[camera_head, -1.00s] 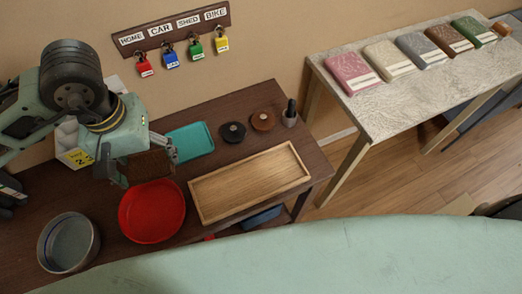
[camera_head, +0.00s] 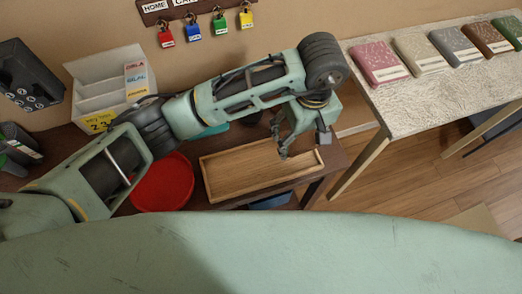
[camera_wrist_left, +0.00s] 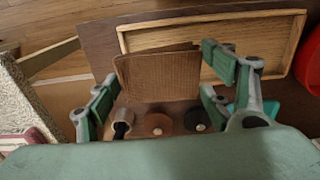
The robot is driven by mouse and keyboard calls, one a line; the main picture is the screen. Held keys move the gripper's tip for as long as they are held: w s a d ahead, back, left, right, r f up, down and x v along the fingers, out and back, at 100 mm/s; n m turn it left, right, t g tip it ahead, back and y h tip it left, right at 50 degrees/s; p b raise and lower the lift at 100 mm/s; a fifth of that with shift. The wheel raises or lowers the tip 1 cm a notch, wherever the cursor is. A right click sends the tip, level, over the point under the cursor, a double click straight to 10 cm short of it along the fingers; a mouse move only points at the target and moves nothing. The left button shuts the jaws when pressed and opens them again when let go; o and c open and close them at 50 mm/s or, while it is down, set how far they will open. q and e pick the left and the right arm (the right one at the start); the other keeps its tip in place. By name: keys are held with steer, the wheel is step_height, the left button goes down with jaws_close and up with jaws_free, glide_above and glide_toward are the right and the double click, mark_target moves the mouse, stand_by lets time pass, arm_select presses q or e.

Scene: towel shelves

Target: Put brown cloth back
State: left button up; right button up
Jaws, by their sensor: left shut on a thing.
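The brown cloth (camera_wrist_left: 158,75) is a flat, ribbed piece held between the fingers of my left gripper (camera_wrist_left: 160,88) in the left wrist view. It is held in front of the wooden tray, covering part of its near rim in that view. In the head view my left gripper (camera_head: 302,148) hangs over the right part of the wooden tray (camera_head: 236,182). The cloth cannot be made out there, hidden by the gripper. My right gripper is not in view.
A red bowl (camera_head: 163,186) stands left of the tray, partly behind my left arm. A white divided box (camera_head: 95,85) stands at the back left. A pale table (camera_head: 405,105) at right bears a row of folded items, pink, cream, grey, brown and green. Padlocks hang on the wall.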

arm_select(q)
steer(key=p, duration=0.4)
glide_above(261, 160)
step_height(261, 160, down, 5)
steer(key=shift+f, duration=0.15)
step_height(261, 160, down, 4)
steer(key=shift+r+p, duration=0.1)
steer(key=shift+p, duration=0.45)
steer(key=shift+f, duration=0.2)
steer(key=shift+f, duration=0.1)
steer(key=shift+f+b, duration=0.15)
steer(key=shift+b, duration=0.2)
steer(key=o, duration=1.1)
